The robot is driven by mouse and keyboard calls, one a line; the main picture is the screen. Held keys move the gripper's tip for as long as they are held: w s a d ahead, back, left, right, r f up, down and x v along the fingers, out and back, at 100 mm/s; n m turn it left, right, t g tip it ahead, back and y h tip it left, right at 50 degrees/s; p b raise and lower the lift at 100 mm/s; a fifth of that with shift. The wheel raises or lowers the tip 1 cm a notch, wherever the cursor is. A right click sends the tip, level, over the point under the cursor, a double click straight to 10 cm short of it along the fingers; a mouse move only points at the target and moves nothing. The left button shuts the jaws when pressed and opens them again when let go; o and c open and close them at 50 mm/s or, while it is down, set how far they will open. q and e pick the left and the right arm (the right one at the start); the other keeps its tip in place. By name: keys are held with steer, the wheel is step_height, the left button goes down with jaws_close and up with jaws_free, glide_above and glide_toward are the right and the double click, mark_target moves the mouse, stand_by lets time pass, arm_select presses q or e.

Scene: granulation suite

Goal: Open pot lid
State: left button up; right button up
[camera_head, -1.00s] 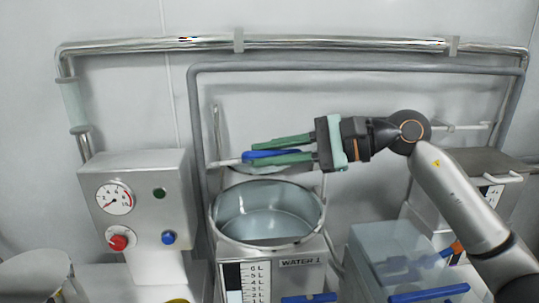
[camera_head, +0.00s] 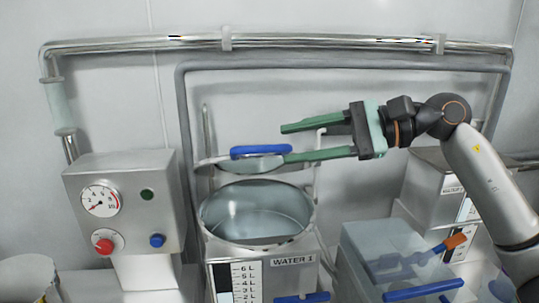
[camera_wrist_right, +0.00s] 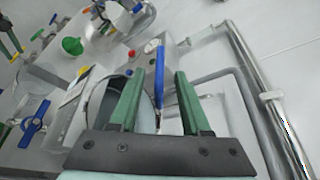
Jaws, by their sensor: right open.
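The pot (camera_head: 258,238), a metal vessel labelled WATER 1, stands uncovered, with its round mouth showing an empty-looking grey inside. Its lid (camera_head: 215,162) is raised behind the mouth, with a blue handle (camera_head: 261,151) on it. My right gripper (camera_head: 284,143) is open, its green fingers pointing left, at the right end of the blue handle. In the right wrist view the blue handle (camera_wrist_right: 159,85) shows between and beyond the open fingers (camera_wrist_right: 158,80); I cannot tell if they touch it.
A control box (camera_head: 125,205) with a gauge and red and blue knobs stands left of the pot. A clear bin (camera_head: 385,245) with tools stands at right. A second metal vessel (camera_head: 430,190) is behind the bin. Pipes (camera_head: 330,42) run along the wall.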

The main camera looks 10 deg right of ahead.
steer(key=b+v, duration=0.1)
steer(key=v, duration=0.4)
steer(key=shift+s+d+r, duration=0.1)
steer(key=shift+d, duration=0.15)
